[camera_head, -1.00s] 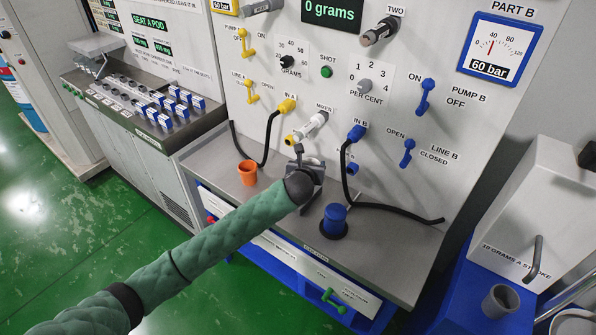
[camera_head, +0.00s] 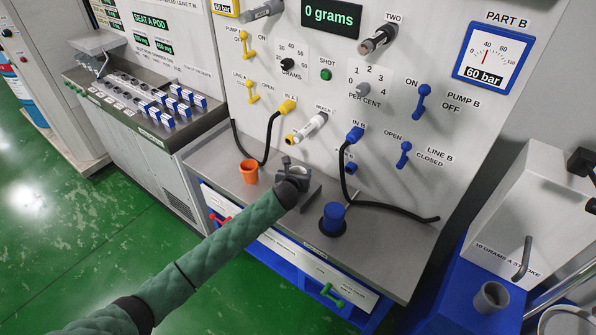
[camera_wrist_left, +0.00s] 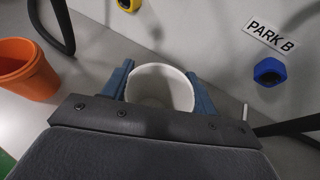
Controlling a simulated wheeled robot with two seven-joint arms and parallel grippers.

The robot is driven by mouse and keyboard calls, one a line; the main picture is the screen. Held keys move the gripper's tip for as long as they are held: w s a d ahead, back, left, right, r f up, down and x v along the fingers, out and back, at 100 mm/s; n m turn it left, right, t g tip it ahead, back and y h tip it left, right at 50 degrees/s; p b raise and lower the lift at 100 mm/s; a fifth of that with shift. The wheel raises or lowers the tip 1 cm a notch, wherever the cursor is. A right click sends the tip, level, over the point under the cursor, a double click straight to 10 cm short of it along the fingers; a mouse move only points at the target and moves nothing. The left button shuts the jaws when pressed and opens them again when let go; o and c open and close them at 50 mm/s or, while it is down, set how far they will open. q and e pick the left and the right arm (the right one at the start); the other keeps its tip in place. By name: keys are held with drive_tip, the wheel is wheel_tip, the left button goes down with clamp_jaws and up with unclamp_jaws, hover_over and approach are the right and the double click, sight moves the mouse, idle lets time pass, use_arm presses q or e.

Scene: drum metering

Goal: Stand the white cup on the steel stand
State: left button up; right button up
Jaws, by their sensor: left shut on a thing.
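My left gripper (camera_head: 291,170) is low over the grey bench top, below the mixer nozzle (camera_head: 312,126). In the left wrist view its two blue-grey fingers are shut on either side of the white cup (camera_wrist_left: 160,88). The cup's open mouth and inside show there, and its inside looks empty. In the head view the gripper and wrist hide most of the cup. A grey patch (camera_head: 311,194) shows just right of the gripper; I cannot tell whether it is the steel stand or a shadow. The cup's base is hidden, so I cannot tell what it touches. My right gripper is not in view.
An orange cup (camera_head: 249,172) stands left of my gripper and also shows in the wrist view (camera_wrist_left: 25,70). Black hoses (camera_head: 390,209) lie near the panel.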

use_arm(q)
drive_tip(key=o, duration=1)
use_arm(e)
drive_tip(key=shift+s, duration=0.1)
use_arm(q)
drive_tip(key=shift+s+r, duration=0.1)
drive_tip(key=shift+s, duration=0.25)
drive_tip(key=b+v, duration=0.3)
drive_tip(key=v, duration=0.8)
drive_tip(key=shift+b, duration=0.3)
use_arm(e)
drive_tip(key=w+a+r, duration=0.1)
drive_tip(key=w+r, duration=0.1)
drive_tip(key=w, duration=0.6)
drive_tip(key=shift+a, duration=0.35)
use_arm(q)
drive_tip(key=shift+s, duration=0.15)
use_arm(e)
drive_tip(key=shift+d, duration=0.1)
